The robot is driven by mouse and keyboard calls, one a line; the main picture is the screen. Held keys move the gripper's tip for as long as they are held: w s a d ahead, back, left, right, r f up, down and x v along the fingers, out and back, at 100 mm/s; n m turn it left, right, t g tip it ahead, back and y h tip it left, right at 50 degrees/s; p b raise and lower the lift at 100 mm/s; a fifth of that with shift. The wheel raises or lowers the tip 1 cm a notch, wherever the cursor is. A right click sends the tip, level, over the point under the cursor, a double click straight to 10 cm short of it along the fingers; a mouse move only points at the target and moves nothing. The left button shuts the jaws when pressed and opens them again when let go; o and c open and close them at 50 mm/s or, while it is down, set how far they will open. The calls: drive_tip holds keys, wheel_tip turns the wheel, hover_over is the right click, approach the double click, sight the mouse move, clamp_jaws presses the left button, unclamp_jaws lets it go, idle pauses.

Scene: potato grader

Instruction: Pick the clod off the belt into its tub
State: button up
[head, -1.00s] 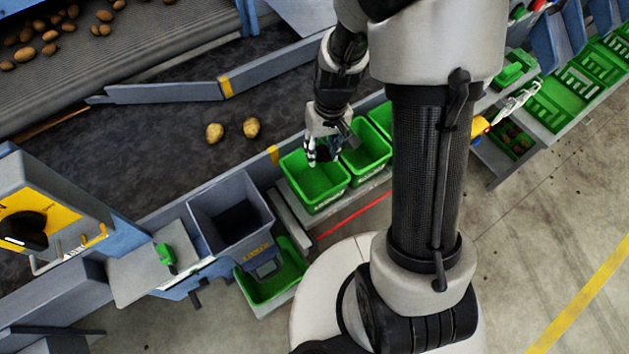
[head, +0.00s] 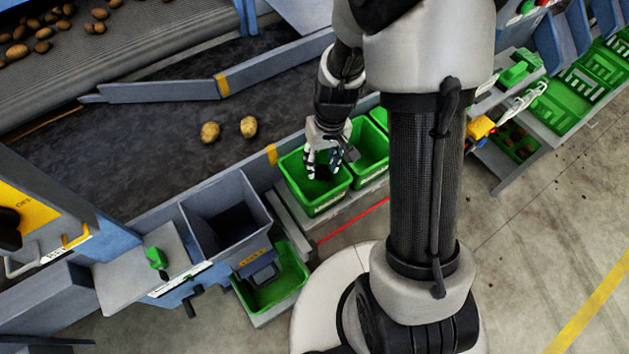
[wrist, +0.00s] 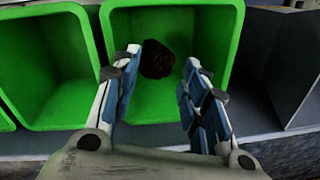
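My gripper (head: 323,169) is over the front green tub (head: 327,207) beside the belt, fingers pointing down into it. In the wrist view my gripper (wrist: 162,56) is open, with a wide gap between its blue-padded fingers. The dark brown clod (wrist: 158,60) shows between and beyond the fingertips, against the inside of the green tub (wrist: 217,40). It looks loose in the tub; whether it touches the left finger I cannot tell. In the head view the clod is a small dark patch, partly hidden by the fingers.
Two potatoes (head: 229,130) lie on the dark belt (head: 150,150). Another green tub (head: 371,160) adjoins the clod's tub. A grey chute (head: 230,215) stands to the left, with a green bin (head: 285,285) below it. More potatoes lie on the upper conveyor (head: 130,50).

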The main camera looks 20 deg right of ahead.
drive_tip(key=o, duration=0.4)
drive_tip(key=shift+r, duration=0.1)
drive_tip(key=r, duration=0.8)
drive_tip(key=d+r, duration=0.1)
drive_tip(key=r, duration=0.2)
drive_tip(key=shift+r, duration=0.4)
drive_tip(key=shift+r, duration=0.1)
drive_tip(key=s+a+r+t, duration=0.1)
drive_tip(key=s+r, duration=0.3)
drive_tip(key=s, duration=0.1)
drive_tip(key=s+a+r+t, duration=0.1)
drive_tip(key=s+r+t, duration=0.1)
drive_tip(key=s+r, duration=0.2)
drive_tip(key=s+r+t+h, duration=0.1)
drive_tip(key=s+r, duration=0.4)
drive_tip(key=s, duration=0.2)
drive_tip(key=shift+s+a+r+t, duration=0.1)
drive_tip(key=shift+a+t, duration=0.2)
drive_tip(key=shift+a, duration=0.1)
